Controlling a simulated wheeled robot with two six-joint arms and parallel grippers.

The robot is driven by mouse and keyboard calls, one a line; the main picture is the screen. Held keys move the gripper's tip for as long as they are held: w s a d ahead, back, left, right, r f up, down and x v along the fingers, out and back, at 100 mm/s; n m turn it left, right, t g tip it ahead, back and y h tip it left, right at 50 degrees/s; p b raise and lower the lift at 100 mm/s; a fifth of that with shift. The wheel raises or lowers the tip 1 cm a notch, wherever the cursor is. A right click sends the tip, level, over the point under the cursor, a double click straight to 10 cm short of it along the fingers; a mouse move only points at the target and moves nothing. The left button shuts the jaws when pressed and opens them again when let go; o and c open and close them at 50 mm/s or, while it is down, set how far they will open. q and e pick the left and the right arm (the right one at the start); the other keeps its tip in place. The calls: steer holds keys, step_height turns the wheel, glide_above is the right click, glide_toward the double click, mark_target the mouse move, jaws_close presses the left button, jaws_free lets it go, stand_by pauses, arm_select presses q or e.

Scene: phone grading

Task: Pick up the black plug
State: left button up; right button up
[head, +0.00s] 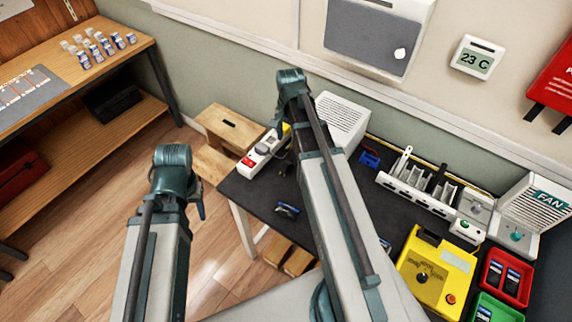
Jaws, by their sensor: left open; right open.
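A small dark item, which looks like the black plug (282,168), lies on the dark table mat beside the white power strip (262,152); its outline is too small to make out fully. My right gripper (277,126) is open, above and behind the strip's right end, with its fingers mostly hidden by its own wrist. My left gripper (199,207) is open and hangs over the floor, left of the table. Neither gripper visibly holds anything.
A white ventilated box (341,119) stands behind the strip. A yellow box (438,270), red bin (504,276) and green bin (494,309) stand at right. A wooden step stool (229,124) is left of the table.

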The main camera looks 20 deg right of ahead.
steer(key=b, duration=0.9)
glide_above(287, 162)
steer(key=s, duration=0.1)
step_height(287, 162, down, 9)
steer(key=shift+r, duration=0.1)
steer(key=f+b, duration=0.5)
steer(key=shift+w+a+f, duration=0.15)
steer(key=shift+w+a, duration=0.05)
steer(key=shift+w, duration=0.05)
jaws_close()
